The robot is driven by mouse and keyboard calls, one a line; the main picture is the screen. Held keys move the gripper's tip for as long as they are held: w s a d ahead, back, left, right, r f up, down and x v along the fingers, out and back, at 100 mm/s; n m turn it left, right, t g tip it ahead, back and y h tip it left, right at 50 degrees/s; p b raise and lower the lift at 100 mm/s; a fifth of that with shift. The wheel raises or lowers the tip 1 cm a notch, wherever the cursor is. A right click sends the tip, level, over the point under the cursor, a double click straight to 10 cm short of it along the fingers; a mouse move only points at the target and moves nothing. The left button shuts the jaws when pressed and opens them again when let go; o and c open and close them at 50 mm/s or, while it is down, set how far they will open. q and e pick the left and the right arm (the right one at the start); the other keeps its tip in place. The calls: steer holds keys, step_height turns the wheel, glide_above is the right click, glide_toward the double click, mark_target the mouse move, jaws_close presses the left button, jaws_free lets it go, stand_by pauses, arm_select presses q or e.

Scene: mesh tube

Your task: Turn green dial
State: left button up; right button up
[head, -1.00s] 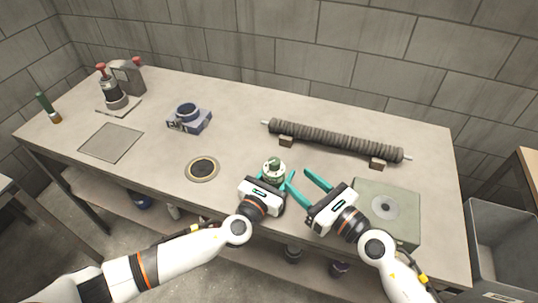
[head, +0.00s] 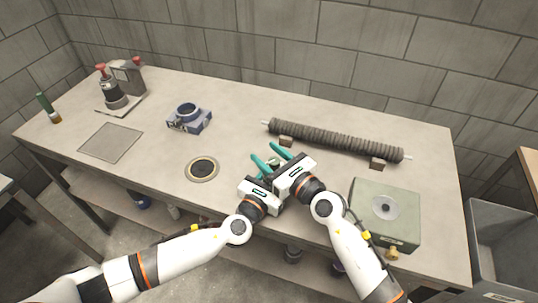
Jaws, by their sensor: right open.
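The green dial (head: 274,163) is at the front middle of the table. Only a small part of its pale green top shows between the teal fingers of my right gripper (head: 263,151). My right gripper is open, with one finger on the far side of the dial and one on the left; I cannot tell whether they touch it. My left gripper (head: 267,181) is just in front of the dial, low and close to the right gripper. Its fingers are mostly hidden, so its grip cannot be seen.
A green box (head: 370,226) with a metal disc stands at the right. A ribbed tube (head: 335,138) rests on supports behind. A dark round pad (head: 202,168), a blue clamp-like part (head: 189,118) and a flat plate (head: 111,142) lie to the left.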

steer(key=shift+c, duration=0.6)
steer(key=c, duration=0.9)
